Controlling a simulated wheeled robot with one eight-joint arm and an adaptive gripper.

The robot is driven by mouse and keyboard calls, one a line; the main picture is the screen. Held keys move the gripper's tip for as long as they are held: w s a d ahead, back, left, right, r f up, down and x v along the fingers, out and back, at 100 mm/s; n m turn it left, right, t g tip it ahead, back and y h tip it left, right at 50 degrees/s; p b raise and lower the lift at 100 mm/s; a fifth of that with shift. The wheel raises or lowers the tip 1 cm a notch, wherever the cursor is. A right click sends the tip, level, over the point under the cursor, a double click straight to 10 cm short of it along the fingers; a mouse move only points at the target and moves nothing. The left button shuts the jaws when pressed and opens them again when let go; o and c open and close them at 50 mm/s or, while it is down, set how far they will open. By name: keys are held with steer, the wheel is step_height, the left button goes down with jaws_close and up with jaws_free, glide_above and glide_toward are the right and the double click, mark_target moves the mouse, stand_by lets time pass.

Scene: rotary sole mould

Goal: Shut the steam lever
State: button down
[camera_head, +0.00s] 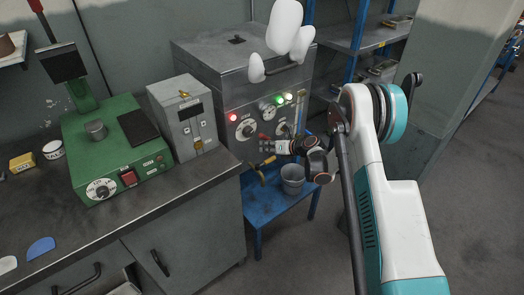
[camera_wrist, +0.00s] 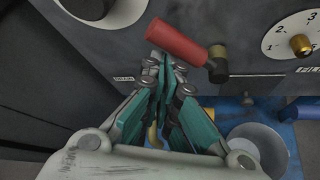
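The lever with a red grip (camera_wrist: 180,42) is on the grey machine's front panel. In the wrist view its grip slants from upper left down to a dark and brass pivot (camera_wrist: 217,62) at right. In the head view the red grip (camera_head: 264,136) is small and partly crowded by my gripper (camera_head: 266,147). In the wrist view my gripper (camera_wrist: 165,68) has its teal fingers drawn together, with nothing visible between them. The fingertips are just below the red grip in the picture; I cannot tell whether they touch it.
The grey machine (camera_head: 207,66) has dials and lit lamps, and white puffs hang over its top. A blue stand (camera_head: 262,212) below holds a grey bucket (camera_head: 293,178) and a yellow-handled tool (camera_head: 264,162). A workbench (camera_head: 130,208) with a green machine (camera_head: 110,155) stands at left.

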steer(key=shift+w+d+r, duration=0.5)
steer(key=shift+d+r, duration=0.25)
steer(key=shift+r, duration=0.05)
steer(key=shift+w+d+r, duration=0.5)
steer(key=shift+d+r, duration=0.2)
steer(key=shift+r, duration=0.1)
steer(key=shift+d, duration=0.1)
